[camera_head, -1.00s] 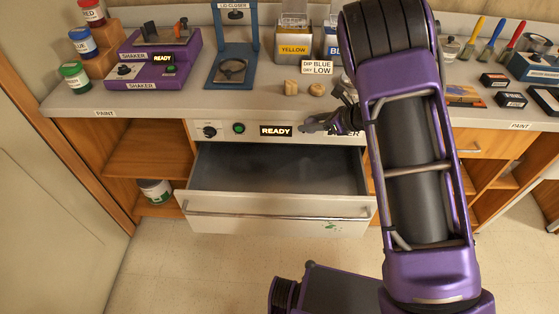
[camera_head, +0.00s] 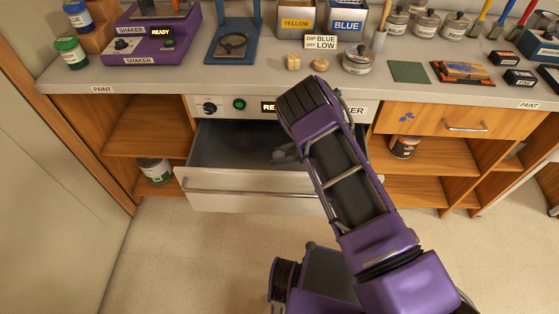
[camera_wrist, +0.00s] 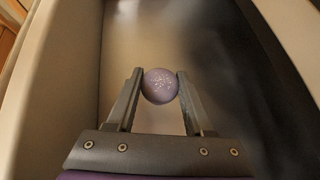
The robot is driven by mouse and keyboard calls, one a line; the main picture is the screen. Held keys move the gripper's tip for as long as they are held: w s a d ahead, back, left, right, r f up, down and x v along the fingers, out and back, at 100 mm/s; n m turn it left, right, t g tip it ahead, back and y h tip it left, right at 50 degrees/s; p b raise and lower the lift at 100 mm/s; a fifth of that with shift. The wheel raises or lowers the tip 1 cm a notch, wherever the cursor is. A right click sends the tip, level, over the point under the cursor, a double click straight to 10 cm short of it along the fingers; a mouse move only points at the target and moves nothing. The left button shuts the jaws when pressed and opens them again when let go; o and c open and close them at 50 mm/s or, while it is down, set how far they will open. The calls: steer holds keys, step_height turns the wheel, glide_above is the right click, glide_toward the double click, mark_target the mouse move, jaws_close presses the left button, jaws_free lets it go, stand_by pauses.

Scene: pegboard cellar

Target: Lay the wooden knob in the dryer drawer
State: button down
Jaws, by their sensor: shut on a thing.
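The dryer drawer (camera_head: 250,201) is pulled open below the counter. Its floor looks dark and empty where it shows; my arm hides its right part. My gripper (camera_head: 285,155) is inside the drawer's outline in the head view, pointing into it. In the wrist view, my gripper (camera_wrist: 160,87) is shut on a round, purple-looking knob (camera_wrist: 160,86) with pale speckles. The knob sits between the fingertips, with the drawer floor (camera_wrist: 150,45) beyond it, blurred. The pale drawer wall (camera_wrist: 65,70) is at left. I cannot tell how high the knob is above the floor.
The dryer panel with its green button (camera_head: 239,104) and lit display (camera_head: 268,106) is above the drawer. A cabinet drawer (camera_head: 440,121) is shut at right.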

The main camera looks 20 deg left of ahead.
steer(key=shift+f, duration=1.95)
steer(key=shift+b, duration=0.3)
steer(key=shift+f, duration=0.15)
steer(key=shift+c, duration=1.4)
jaws_free()
steer(key=shift+r, duration=0.2)
steer(key=p+v, duration=0.1)
steer(key=v, duration=1.1)
steer(key=shift+a, duration=0.1)
